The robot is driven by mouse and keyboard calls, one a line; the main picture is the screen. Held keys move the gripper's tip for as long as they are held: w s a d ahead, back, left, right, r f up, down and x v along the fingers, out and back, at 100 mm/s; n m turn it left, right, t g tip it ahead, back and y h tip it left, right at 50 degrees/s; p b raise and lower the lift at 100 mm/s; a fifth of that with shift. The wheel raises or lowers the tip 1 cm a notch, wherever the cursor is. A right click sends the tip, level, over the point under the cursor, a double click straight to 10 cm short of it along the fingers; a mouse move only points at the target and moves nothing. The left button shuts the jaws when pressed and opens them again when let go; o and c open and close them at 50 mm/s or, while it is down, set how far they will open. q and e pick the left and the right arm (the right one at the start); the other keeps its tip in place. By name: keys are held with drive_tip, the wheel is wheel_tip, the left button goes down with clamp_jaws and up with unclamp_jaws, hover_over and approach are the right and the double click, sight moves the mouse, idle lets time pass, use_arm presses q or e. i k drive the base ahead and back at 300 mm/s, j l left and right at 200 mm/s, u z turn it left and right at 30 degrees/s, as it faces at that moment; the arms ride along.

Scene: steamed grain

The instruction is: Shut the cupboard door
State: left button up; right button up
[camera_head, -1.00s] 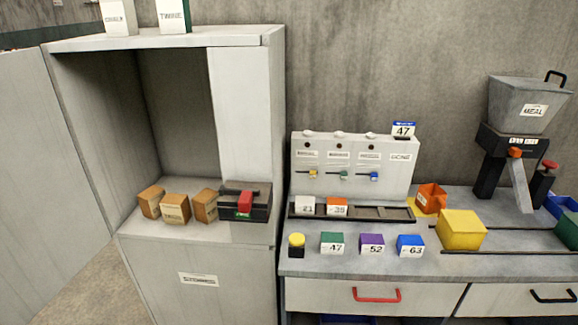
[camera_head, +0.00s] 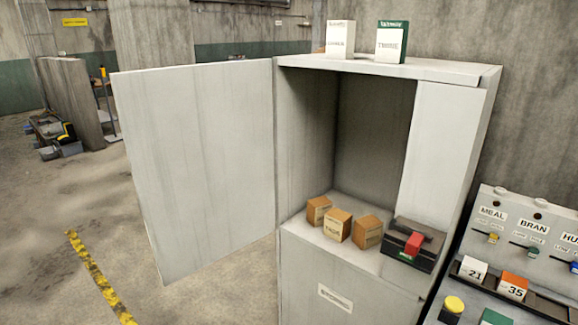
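The cupboard (camera_head: 452,145) is a tall grey cabinet right of the middle. Its door (camera_head: 200,160) is hinged at the cupboard's left front edge and stands wide open, swung out to the left. Inside, several small brown boxes (camera_head: 338,225) stand on the shelf, with a dark box with a red part (camera_head: 413,245) at their right. Neither of my grippers shows in the head view.
A white box (camera_head: 340,38) and a green-and-white box (camera_head: 391,42) stand on top of the cupboard. A bench with a labelled panel (camera_head: 525,228) adjoins at the right. The floor left of the door is open, with a yellow-black stripe (camera_head: 98,275).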

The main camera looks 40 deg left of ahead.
sight(197, 138)
drive_tip(key=k, duration=1)
drive_tip(key=j+z, duration=0.15)
drive_tip(key=z, duration=0.25)
drive_tip(key=j+z, duration=0.1)
drive_tip(key=z, duration=0.25)
drive_tip(key=k+z, duration=0.15)
drive_tip(key=z, duration=0.25)
drive_tip(key=j, duration=2.75)
drive_tip(key=i+j, duration=0.1)
drive_tip(key=j, duration=2.65)
drive_tip(key=k+j, duration=0.25)
drive_tip(key=j+z, duration=0.05)
drive_tip(key=j, duration=0.05)
